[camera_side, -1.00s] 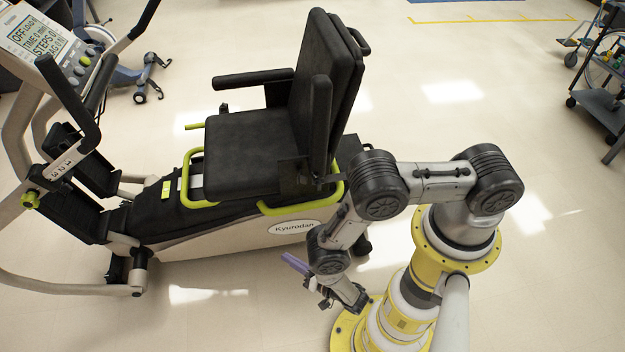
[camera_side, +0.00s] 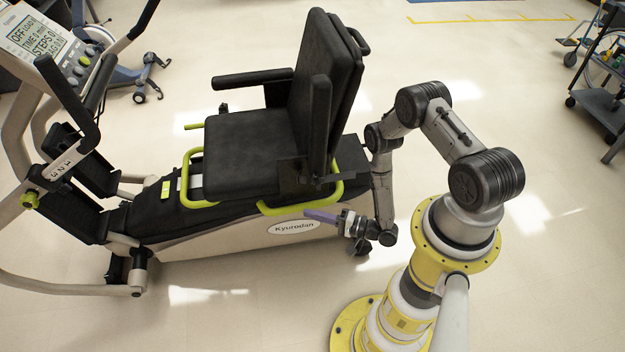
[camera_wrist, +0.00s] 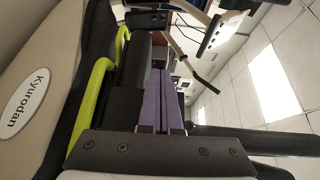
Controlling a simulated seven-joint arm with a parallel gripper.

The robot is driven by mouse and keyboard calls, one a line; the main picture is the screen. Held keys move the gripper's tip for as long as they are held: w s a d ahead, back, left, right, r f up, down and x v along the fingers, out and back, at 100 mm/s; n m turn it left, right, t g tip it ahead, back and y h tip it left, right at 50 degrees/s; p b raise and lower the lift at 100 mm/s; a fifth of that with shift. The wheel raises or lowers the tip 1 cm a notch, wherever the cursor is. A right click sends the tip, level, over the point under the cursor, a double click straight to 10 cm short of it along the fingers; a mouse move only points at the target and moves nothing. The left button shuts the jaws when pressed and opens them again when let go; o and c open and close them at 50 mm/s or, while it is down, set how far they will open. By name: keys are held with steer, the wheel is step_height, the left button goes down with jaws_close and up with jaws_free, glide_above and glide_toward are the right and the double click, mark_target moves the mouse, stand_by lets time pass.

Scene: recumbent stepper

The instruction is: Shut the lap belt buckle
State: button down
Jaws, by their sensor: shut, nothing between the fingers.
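The black seat (camera_side: 245,150) of the recumbent stepper, with its tall backrest (camera_side: 325,80), stands in the middle of the side view. I cannot make out the lap belt or its buckle clearly in either view. My gripper (camera_side: 312,214), with purple fingers, is low at the near side of the seat, just below the green seat rail (camera_side: 285,208) and beside the machine's pale body. It points left. In the wrist view, the purple fingers (camera_wrist: 163,100) lie together with nothing held between them, and the green rail (camera_wrist: 95,100) runs to their left.
The near armrest (camera_side: 319,110) rises above my gripper. The beige base (camera_side: 240,240) with its oval label (camera_side: 294,227) lies beside and below it. The console (camera_side: 50,45) and pedals stand at the left. The floor in front of the stepper is clear.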

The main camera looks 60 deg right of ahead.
mark_target(303, 177)
steer(key=s+d+m+h, duration=0.25)
steer(key=d+h, duration=0.25)
steer(key=d, duration=0.6)
steer(key=w, duration=1)
steer(key=shift+r+m+t, duration=0.25)
steer(key=shift+m+t, duration=0.1)
steer(key=shift+t, duration=0.05)
